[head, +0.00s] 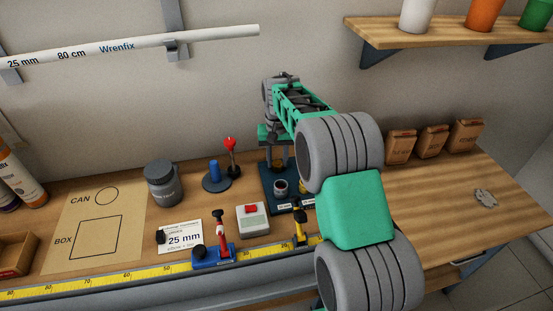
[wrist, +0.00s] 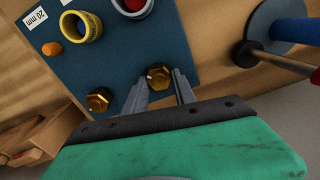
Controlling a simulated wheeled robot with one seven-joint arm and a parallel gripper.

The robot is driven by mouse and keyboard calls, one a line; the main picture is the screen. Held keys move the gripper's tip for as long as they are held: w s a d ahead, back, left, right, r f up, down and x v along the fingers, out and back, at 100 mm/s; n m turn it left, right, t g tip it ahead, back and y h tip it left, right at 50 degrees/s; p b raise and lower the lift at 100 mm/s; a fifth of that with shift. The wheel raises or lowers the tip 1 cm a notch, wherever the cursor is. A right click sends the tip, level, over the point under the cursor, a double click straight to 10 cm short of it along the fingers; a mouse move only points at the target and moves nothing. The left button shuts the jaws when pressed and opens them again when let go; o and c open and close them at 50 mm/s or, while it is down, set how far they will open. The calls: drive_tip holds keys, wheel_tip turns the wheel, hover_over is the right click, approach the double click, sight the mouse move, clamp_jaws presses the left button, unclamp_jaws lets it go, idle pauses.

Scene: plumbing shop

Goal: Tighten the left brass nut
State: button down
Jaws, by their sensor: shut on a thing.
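Two brass nuts sit on a dark blue board (wrist: 120,60) in the wrist view. One brass nut (wrist: 158,76) is between the fingers of my gripper (wrist: 161,80); it is on the side towards the blue peg and round base, which is the left side in the head view. My gripper is shut on this nut. The other brass nut (wrist: 98,101) is just outside the fingers, apart from them. In the head view my gripper (head: 280,164) points down over the back of the board (head: 268,198), and I cannot make out the nuts there.
A yellow ring (wrist: 87,26), a grey ring (wrist: 132,6) and an orange plug (wrist: 52,48) are on the same board. A blue peg (head: 213,171) and a red-topped tool (head: 230,146) stand left of it. Several brown bags (head: 432,140) stand at the right.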

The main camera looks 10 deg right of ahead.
sight(278, 162)
drive_tip(key=m, duration=0.5)
drive_tip(key=shift+d+m, duration=0.1)
drive_tip(key=shift+m, duration=0.2)
drive_tip(key=m, duration=0.4)
drive_tip(key=shift+s+m, duration=0.1)
drive_tip(key=shift+m, duration=0.2)
drive_tip(key=c, duration=1)
unclamp_jaws()
drive_tip(key=shift+r, duration=0.1)
wheel_tip(278, 162, up, 8)
drive_tip(key=shift+f, duration=0.15)
